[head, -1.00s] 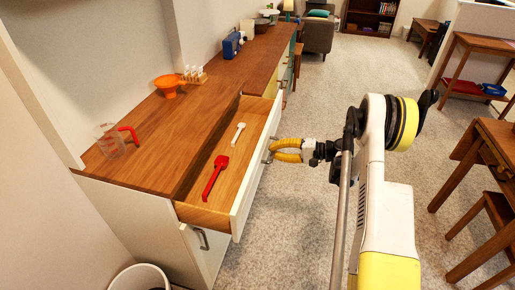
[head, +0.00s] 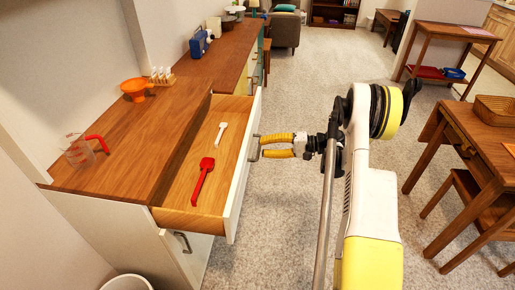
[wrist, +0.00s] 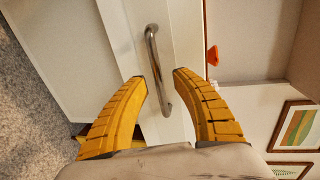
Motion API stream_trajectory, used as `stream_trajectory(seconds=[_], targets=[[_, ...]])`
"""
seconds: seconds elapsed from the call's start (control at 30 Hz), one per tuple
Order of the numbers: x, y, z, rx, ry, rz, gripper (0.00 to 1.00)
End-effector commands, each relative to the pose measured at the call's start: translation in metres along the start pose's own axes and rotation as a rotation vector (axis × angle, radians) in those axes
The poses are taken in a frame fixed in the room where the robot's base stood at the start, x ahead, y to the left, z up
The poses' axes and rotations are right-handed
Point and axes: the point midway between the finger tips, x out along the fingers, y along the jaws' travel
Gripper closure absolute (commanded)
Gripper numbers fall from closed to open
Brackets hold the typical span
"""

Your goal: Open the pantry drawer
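The pantry drawer (head: 237,180) stands pulled well out from the wooden-topped cabinet (head: 140,125). A red scoop (head: 203,178) and a white spoon (head: 221,132) lie inside it. My gripper (head: 262,147), with yellow fingers, is at the drawer's outer face by its handle. In the wrist view the metal bar handle (wrist: 152,50) passes between the two fingertips (wrist: 159,75). The fingers are spread, with a gap on both sides of the bar, and do not appear to grip it.
A bin (head: 127,283) stands at front left. Wooden tables (head: 480,160) stand right; carpet between is clear.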

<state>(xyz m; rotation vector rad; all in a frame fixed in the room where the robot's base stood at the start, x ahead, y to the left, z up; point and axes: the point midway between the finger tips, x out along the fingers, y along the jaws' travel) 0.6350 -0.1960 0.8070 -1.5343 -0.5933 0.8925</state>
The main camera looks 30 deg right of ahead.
Motion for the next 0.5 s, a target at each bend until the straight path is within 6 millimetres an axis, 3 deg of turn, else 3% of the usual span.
stream_trajectory(seconds=[0.23,0.5], targets=[[-0.058,0.0,-0.001,0.0,0.004,0.0,0.67],[-0.087,0.0,0.0,0.0,0.001,0.0,0.67]])
